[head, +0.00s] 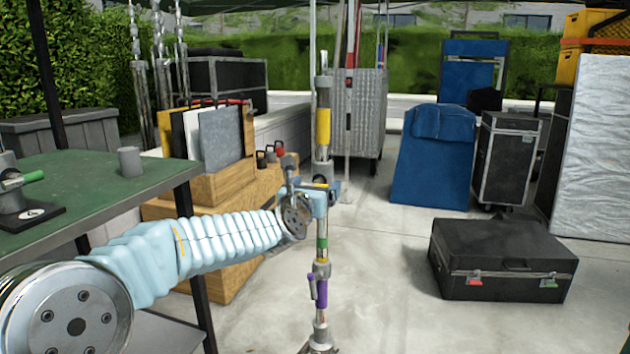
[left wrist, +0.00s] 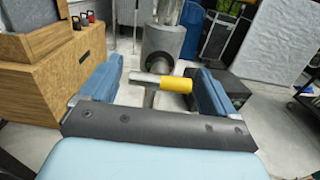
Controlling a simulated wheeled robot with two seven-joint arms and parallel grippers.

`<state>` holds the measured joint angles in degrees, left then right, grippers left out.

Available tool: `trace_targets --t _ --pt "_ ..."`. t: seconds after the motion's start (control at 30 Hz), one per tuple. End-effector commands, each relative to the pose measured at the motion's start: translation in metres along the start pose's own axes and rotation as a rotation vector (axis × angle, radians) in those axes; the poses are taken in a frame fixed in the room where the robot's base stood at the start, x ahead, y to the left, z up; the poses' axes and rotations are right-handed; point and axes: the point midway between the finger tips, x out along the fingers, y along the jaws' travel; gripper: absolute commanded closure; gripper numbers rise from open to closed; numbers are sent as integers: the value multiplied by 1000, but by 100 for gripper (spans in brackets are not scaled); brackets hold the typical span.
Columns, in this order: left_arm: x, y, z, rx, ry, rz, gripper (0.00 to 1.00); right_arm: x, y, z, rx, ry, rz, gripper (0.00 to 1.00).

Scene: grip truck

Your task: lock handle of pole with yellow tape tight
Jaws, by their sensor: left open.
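A pole with a band of yellow tape (head: 323,125) stands upright near the middle of the head view. My left gripper (head: 324,192) is at the lower part of this pole line, its blue fingers partly hidden by the wrist. In the left wrist view, the open left gripper (left wrist: 160,70) has one blue finger on each side of a short metal handle with a yellow sleeve (left wrist: 176,85). The handle lies crosswise between the fingers, with a gap visible on its left side; contact on the right cannot be told. My right gripper is not in view.
Below the gripper, a pole with green and purple bands (head: 320,290) stands close. A green table (head: 90,185) and wooden box (head: 235,185) are at left. A black case (head: 500,262) lies on the floor at right, with clear floor between.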

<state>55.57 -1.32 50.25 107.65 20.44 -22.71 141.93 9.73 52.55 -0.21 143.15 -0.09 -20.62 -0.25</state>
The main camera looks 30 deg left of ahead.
Motion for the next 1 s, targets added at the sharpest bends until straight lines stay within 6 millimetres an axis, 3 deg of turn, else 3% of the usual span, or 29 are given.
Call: trace_targets --t 0.3,0.67,1.0 --pt "2 0 0 0 -1 2 11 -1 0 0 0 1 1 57" --pt "2 0 0 0 0 2 66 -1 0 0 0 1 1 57" --pt "2 0 -1 50 -1 0 67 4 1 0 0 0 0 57"
